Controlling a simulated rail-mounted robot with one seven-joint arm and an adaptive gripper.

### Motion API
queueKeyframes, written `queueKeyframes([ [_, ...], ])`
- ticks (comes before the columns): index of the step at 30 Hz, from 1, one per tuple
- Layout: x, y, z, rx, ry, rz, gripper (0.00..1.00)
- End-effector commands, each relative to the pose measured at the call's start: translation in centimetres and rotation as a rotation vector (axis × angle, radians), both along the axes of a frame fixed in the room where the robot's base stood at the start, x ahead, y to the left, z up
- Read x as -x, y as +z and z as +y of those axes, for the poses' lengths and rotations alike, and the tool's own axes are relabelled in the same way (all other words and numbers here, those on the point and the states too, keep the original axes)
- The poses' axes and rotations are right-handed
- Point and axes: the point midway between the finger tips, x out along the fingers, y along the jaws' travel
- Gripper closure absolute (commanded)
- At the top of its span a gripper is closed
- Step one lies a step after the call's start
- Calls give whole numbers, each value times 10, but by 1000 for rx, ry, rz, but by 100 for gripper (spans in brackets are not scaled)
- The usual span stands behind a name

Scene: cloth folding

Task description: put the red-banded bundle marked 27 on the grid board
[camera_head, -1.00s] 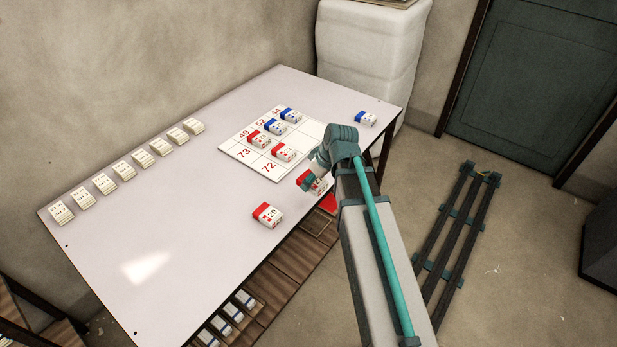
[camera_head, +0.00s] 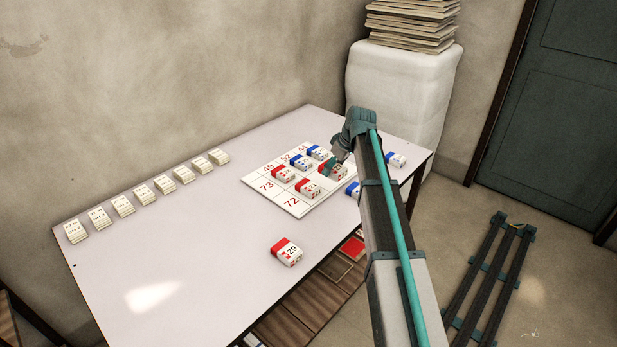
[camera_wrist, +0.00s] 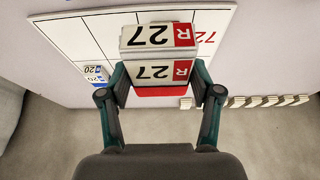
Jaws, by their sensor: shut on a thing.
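The red-banded bundle marked 27 (camera_wrist: 156,73) is between the fingers of my gripper (camera_wrist: 157,85), which is shut on it. Its number and a red R show on two faces in the wrist view. In the head view my gripper (camera_head: 334,170) holds the bundle (camera_head: 340,172) over the right part of the white grid board (camera_head: 264,199), close to two blue-banded bundles (camera_head: 317,152). Whether the bundle touches the board I cannot tell. My gripper hides part of it.
Red-banded bundles (camera_head: 308,188) also sit on the board. A red-banded bundle marked 29 (camera_head: 287,252) lies on the open table front. Blue-banded bundles lie near the board's right edge (camera_head: 352,188) and at the far right (camera_head: 397,159). Several plain bundles (camera_head: 143,194) line the back.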

Motion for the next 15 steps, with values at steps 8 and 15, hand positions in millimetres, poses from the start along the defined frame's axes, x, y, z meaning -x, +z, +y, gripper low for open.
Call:
queueKeyframes([
  [8, -38, -11, 0, -1, 7, 14, 72],
  [15, -92, -34, 0, -1, 7, 14, 72],
])
